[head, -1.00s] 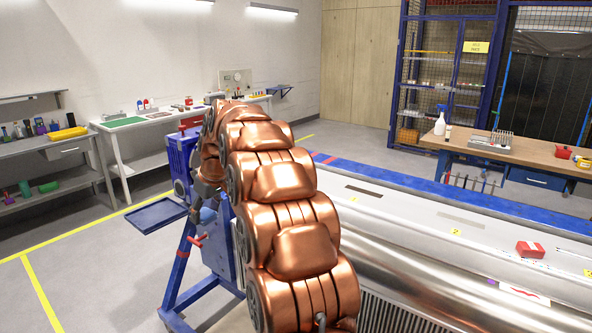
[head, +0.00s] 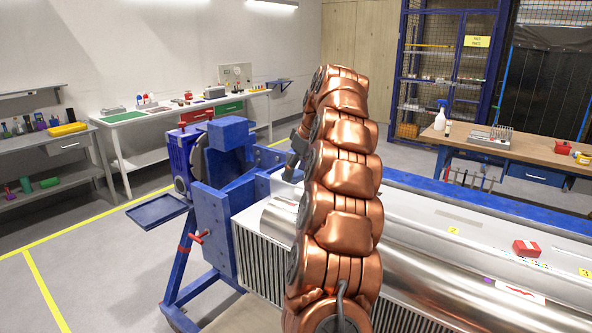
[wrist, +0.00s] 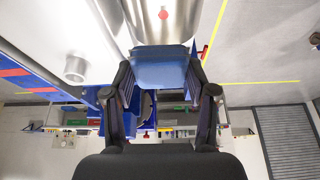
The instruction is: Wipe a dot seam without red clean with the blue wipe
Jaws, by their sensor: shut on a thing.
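My gripper (wrist: 160,78) is shut on the blue wipe (wrist: 160,68), a flat blue pad held between its two dark fingers. Just beyond the wipe is the shiny metal workpiece (wrist: 158,36) with a round red dot (wrist: 163,14) on it. I cannot tell whether the wipe touches the metal. In the head view my gripper (head: 294,160) shows partly behind my copper arm, over the left end of the jig; the wipe is not clear there. The workpiece (head: 425,266) lies lengthwise in the blue jig (head: 214,222). Small coloured marks (head: 530,263) show on its right part.
A red box (head: 526,248) sits on the jig's right part. A blue tray (head: 158,209) sticks out at the jig's left end, near a red-handled lever (head: 197,237). Benches stand along the back wall and at right. The floor at left is clear.

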